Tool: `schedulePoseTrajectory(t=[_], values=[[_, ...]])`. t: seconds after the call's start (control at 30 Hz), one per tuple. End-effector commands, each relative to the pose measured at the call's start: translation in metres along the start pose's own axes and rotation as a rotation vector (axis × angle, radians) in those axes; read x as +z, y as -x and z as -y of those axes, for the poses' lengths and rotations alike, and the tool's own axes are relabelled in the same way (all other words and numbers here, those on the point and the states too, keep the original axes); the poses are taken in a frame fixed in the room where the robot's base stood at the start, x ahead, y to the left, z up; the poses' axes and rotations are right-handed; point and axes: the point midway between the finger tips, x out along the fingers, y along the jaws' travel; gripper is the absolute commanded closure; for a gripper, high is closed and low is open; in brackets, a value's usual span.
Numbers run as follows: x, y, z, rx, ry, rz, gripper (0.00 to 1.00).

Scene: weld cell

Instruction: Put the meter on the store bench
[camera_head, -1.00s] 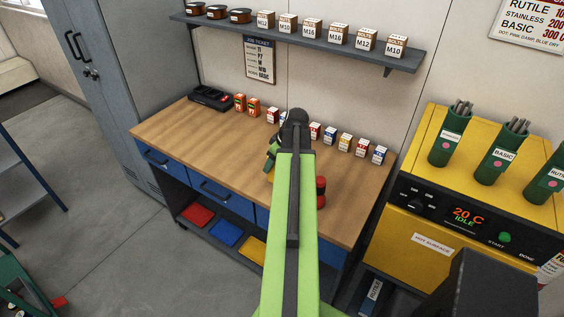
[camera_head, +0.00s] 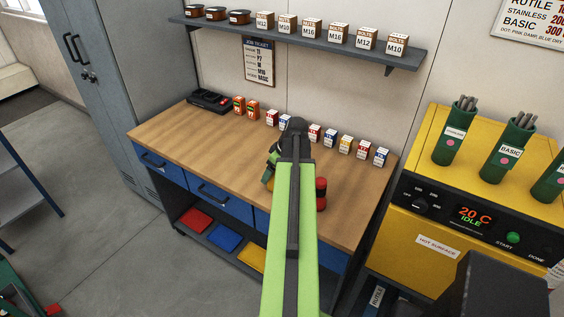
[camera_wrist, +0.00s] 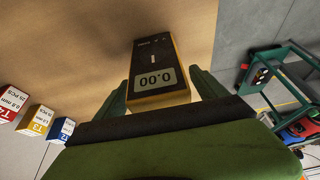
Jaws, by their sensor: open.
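The meter (camera_wrist: 155,60) is a yellow-edged box with a dark face and a display reading 0.00. In the wrist view it lies on the wooden bench top. My gripper (camera_wrist: 160,88) is open, with one green finger on each side of the meter's display end and a visible gap on the right. I cannot tell whether either finger touches it. In the head view my arm hides most of the meter and the gripper. The wooden-topped bench (camera_head: 175,130) has blue drawers; no label shows whether it is the store bench.
Several small labelled boxes (camera_head: 330,137) line the bench's back edge, near a black charger (camera_head: 209,101). A red-topped object (camera_head: 321,190) stands right of my arm. A shelf (camera_head: 300,40) hangs above. A yellow oven (camera_head: 440,220) stands at right. The bench's left part is clear.

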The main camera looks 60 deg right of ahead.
Motion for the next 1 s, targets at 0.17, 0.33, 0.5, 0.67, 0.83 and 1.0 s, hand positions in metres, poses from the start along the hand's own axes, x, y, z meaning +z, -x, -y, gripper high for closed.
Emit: schedulePoseTrajectory(t=[0.17,0.33,0.5,0.67,0.83,1.0], values=[[-0.003,0.008,0.000,0.000,0.000,0.000,0.18],[-0.005,0.036,0.001,0.000,0.000,0.000,0.18],[-0.006,0.076,0.001,0.000,-0.001,0.000,0.18],[-0.005,0.112,0.001,0.000,-0.001,-0.001,0.18],[-0.003,0.125,0.001,0.000,0.001,0.000,0.18],[-0.002,0.123,0.001,-0.001,0.002,0.000,0.18]])
